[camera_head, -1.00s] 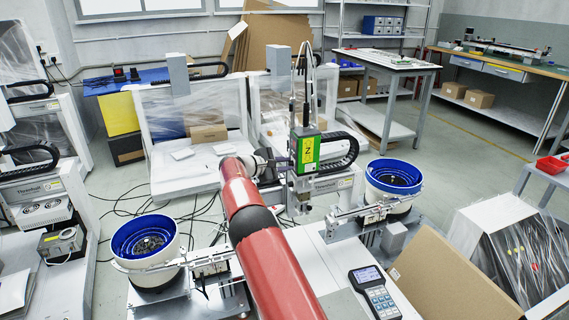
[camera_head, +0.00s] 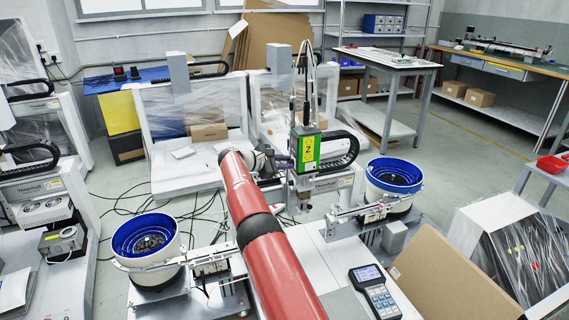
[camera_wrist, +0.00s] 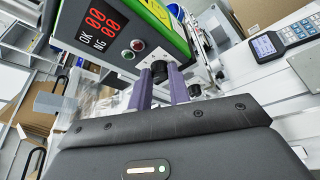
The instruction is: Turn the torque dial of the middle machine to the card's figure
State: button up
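The middle machine's screwdriver head (camera_head: 306,150), with a green-edged Z label, stands in front of my red arm. In the wrist view its dark control box (camera_wrist: 115,35) has a red OK/NG display (camera_wrist: 98,30) and small buttons. A black knob (camera_wrist: 159,70), which looks like the torque dial, shows below the box. My gripper (camera_wrist: 160,82) has its two purple-grey fingers apart, one on each side of the knob. I cannot tell whether they touch it. The knob's scale marks are not readable. I cannot make out a card with a figure.
Blue-rimmed bowl feeders stand left (camera_head: 145,243) and right (camera_head: 394,177) of the machine. A handheld keypad unit (camera_head: 374,292) lies on the machine bed at front right, beside a large cardboard sheet (camera_head: 440,275). Cables (camera_head: 205,205) trail on the floor behind.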

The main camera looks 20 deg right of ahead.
jog(key=o, duration=0.4)
jog(key=v, duration=0.7)
jog(key=shift+s+a, duration=0.1)
jog(key=shift+a, duration=0.3)
